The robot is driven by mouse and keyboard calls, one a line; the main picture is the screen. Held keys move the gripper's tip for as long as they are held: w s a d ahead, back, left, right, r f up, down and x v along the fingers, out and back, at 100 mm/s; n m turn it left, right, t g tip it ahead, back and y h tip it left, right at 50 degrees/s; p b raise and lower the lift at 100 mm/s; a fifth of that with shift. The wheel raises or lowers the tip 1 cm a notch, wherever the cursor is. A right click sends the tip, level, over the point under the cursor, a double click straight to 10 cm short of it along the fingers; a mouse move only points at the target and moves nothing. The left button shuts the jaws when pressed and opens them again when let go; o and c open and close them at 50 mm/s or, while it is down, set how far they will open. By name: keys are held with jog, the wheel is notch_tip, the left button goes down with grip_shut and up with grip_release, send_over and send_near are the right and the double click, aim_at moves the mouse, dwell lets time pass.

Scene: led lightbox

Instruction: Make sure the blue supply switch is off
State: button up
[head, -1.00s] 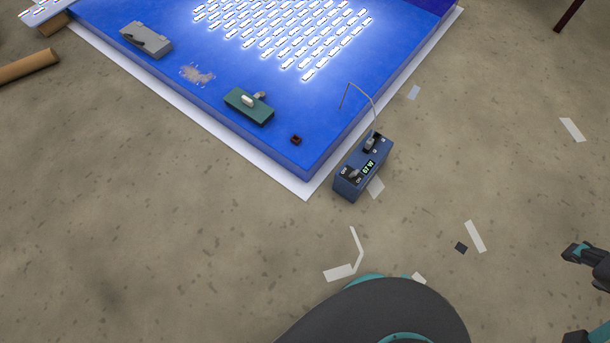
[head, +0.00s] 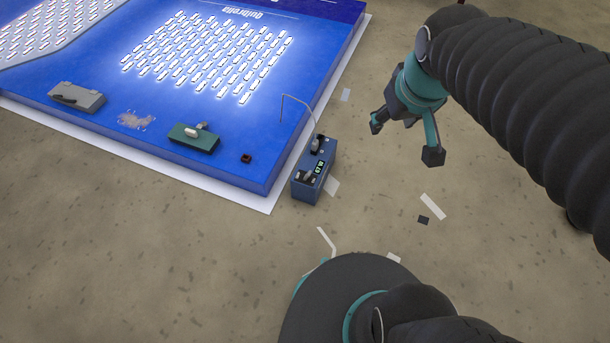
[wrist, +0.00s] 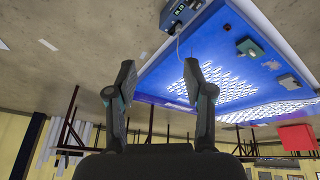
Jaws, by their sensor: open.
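The blue supply box (head: 314,168) stands on the floor beside the near right corner of the lit blue panel. I cannot tell the switch's position. The box also shows at the top of the wrist view (wrist: 182,14). My gripper (head: 404,140) is open and empty, in the air to the right of the box and apart from it. Its two fingers show spread in the wrist view (wrist: 166,82).
The blue lightbox panel (head: 100,130) lies at left with rows of lit white LEDs. On it are a grey box (head: 77,97), a green block (head: 194,138) and a small dark cube (head: 246,158). Paper scraps (head: 433,206) lie on the floor. Floor at lower left is clear.

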jog(key=w+a+f+n+g+b, duration=0.1)
jog(key=w+a+f+n, duration=0.3)
jog(key=w+f, duration=0.4)
jog(key=n+g+b, duration=0.3)
jog(key=n, duration=0.4)
send_over(309, 173)
notch_tip(309, 173, down, 27)
notch_tip(309, 173, down, 14)
jog(key=shift+w+f+b, duration=0.15)
jog(key=shift+f+b, duration=0.05)
jog(key=shift+b, duration=0.85)
grip_shut()
